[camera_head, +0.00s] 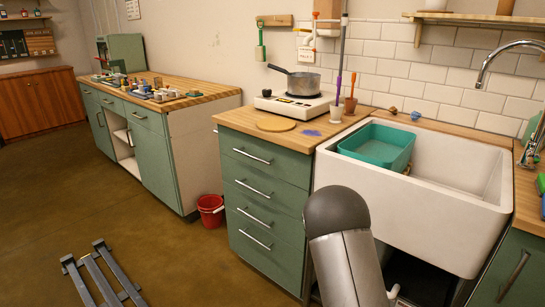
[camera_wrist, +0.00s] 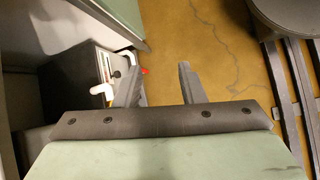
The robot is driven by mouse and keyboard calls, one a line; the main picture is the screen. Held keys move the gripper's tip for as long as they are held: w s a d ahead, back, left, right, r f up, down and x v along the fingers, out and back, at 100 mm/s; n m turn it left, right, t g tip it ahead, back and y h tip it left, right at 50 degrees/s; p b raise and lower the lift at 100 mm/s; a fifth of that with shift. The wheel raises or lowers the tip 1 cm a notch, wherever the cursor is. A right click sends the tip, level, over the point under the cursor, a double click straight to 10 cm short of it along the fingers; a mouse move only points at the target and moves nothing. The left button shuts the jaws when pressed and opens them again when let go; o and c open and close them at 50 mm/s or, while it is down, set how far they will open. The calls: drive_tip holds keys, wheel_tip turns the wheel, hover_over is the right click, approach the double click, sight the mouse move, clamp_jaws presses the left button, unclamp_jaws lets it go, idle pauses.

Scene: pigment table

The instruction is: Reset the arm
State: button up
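My gripper (camera_wrist: 157,65) shows in the wrist view with its two dark fingers apart. Nothing is between them, and the brown floor shows through the gap. In the head view, a grey rounded link of my arm stands in front of the sink at the lower middle. My fingers cannot be made out there.
The white sink (camera_head: 455,238) holds a teal tub (camera_head: 375,146). Left of it, a green drawer unit (camera_head: 262,190) carries a hotplate (camera_head: 292,107) with a pot (camera_head: 297,82). A red bucket (camera_head: 211,211) stands on the floor. Open floor lies at left.

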drive_tip(key=s+a+r+m+t+y+p, duration=0.1)
drive_tip(key=s+a+r+p, duration=0.2)
drive_tip(key=r, duration=0.5)
drive_tip(key=s+a+r+m+y+p, duration=0.1)
drive_tip(key=s+r+y+p, duration=0.2)
drive_tip(key=r, duration=0.5)
drive_tip(key=s+a+r+m+t+p, duration=0.1)
drive_tip(key=s+a+r+p, duration=0.1)
drive_tip(key=s+r+p, duration=0.4)
drive_tip(key=s+a+r+m+t+y+p, duration=0.1)
drive_tip(key=s+a+r+p, duration=0.1)
drive_tip(key=s+r, duration=0.5)
drive_tip(key=s+a+r+m+t+y+p, duration=0.1)
drive_tip(key=s+a+r+m+p, duration=0.1)
drive_tip(key=s+r+p, duration=0.3)
wheel_tip(320, 180, up, 3)
drive_tip(key=shift+s+a+r+m+t+y, duration=0.2)
drive_tip(key=shift+s+a+m+t+y, duration=0.15)
drive_tip(key=shift+s+a, duration=0.6)
drive_tip(key=shift+s+d, duration=0.1)
drive_tip(key=shift+d, duration=0.05)
